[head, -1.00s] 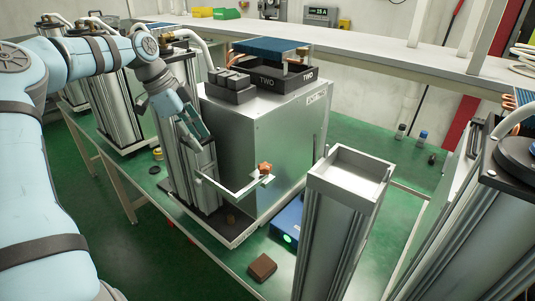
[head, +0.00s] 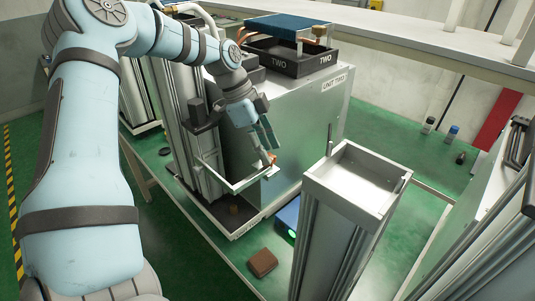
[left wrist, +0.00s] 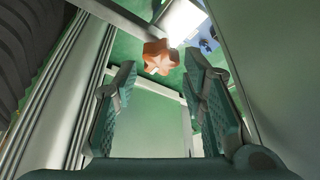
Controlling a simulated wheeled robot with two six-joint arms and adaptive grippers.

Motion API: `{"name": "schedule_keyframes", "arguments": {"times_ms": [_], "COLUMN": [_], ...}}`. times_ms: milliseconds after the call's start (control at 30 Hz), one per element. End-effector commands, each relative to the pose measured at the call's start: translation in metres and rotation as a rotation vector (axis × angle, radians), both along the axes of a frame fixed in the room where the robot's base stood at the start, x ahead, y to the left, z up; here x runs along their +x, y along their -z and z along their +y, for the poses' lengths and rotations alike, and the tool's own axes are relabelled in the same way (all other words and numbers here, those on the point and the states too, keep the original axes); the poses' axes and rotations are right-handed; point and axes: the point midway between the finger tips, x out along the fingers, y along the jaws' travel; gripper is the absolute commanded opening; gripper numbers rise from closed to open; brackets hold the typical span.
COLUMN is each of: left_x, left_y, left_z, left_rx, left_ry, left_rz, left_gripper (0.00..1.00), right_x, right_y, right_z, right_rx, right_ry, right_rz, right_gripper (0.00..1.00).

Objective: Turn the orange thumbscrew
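The orange thumbscrew (head: 272,159) sits on the end of a thin metal bracket (head: 243,181) that sticks out in front of the grey cabinet. In the left wrist view the star-shaped orange thumbscrew (left wrist: 160,57) shows near the tips of both fingers, in the gap between them. My left gripper (head: 267,143) points down at the thumbscrew, close to it, and partly covers it in the head view. Its teal fingers are apart with nothing gripped between them. I cannot tell whether a finger touches the thumbscrew. My right gripper is not in view.
The grey cabinet marked UNIT TWO (head: 300,125) stands right behind the bracket. A metal column with a tray top (head: 355,180) stands to the right. A brown block (head: 262,262) and a blue box (head: 288,217) lie below.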

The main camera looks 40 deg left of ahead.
Motion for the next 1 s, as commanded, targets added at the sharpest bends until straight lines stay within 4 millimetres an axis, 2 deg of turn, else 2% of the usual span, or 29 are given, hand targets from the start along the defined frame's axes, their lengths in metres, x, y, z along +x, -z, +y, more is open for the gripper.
{"name": "schedule_keyframes", "arguments": {"times_ms": [100,367,600,1000], "left_x": [0.0014,0.0021,0.0018,0.0007], "left_y": [0.0111,0.0128,0.0129,0.0133], "left_z": [-0.0031,-0.0039,-0.0041,-0.0047], "left_rx": [0.001,0.001,0.000,-0.002], "left_ry": [-0.002,-0.003,-0.003,-0.060], "left_rz": [0.000,-0.002,0.000,0.002], "left_gripper": [0.39,0.39,0.02,0.02], "right_x": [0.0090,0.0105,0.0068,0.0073], "right_y": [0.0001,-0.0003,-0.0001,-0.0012], "right_z": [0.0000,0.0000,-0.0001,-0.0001], "right_rx": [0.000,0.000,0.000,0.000], "right_ry": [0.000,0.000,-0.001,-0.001], "right_rz": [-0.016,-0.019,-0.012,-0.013], "right_gripper": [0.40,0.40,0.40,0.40]}}
